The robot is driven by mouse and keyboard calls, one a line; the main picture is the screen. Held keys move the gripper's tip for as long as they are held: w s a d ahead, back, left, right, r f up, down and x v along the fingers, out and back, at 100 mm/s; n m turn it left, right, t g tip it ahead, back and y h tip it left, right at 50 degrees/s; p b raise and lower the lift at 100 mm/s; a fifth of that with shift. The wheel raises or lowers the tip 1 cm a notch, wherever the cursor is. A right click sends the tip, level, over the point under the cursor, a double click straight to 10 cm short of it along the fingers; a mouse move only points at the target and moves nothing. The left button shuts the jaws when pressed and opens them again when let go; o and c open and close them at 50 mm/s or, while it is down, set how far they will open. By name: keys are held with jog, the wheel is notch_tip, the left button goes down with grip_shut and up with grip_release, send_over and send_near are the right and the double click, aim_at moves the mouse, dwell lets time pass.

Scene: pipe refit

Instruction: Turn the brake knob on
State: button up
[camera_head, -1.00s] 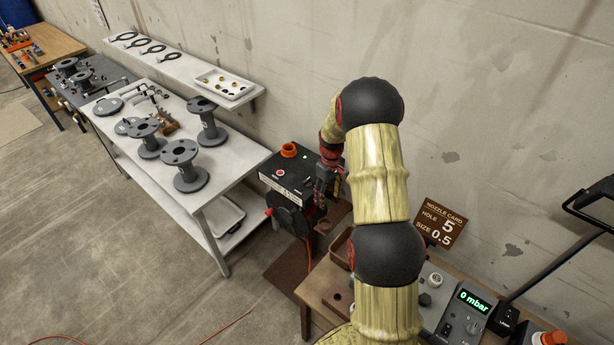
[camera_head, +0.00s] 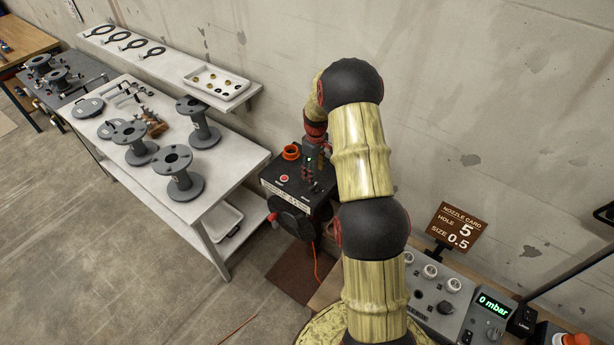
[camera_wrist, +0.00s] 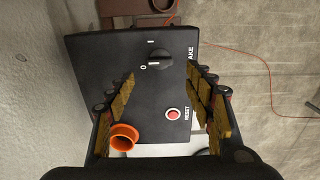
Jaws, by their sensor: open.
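The brake knob (camera_wrist: 160,59) is a black rotary knob on the top of a black box (camera_wrist: 100,60), in the upper middle of the wrist view. Marks "0" and "I" stand beside it, and part of the word "BRAKE" shows. The knob's pointer line looks turned toward the "0" side. My gripper (camera_wrist: 168,92) is open above the box, its yellow-padded fingers apart on either side of the panel, with nothing between them. In the head view my gripper (camera_head: 312,178) is over the box (camera_head: 290,190) and hides the knob.
A red reset button (camera_wrist: 173,114) and an orange ring (camera_wrist: 123,136) are on the same panel, near the fingers. A white bench (camera_head: 225,185) with grey flanged spools stands left. A control console (camera_head: 440,300) reading 0 mbar is at the right. The wall is close behind.

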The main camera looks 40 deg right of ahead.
aim_at(314, 186)
jog(key=shift+f, duration=0.35)
jog(key=shift+f+p, duration=0.85)
jog(key=shift+f, duration=2.6)
jog(key=c, duration=0.3)
jog(key=c, duration=0.8)
jog(key=shift+c, duration=0.3)
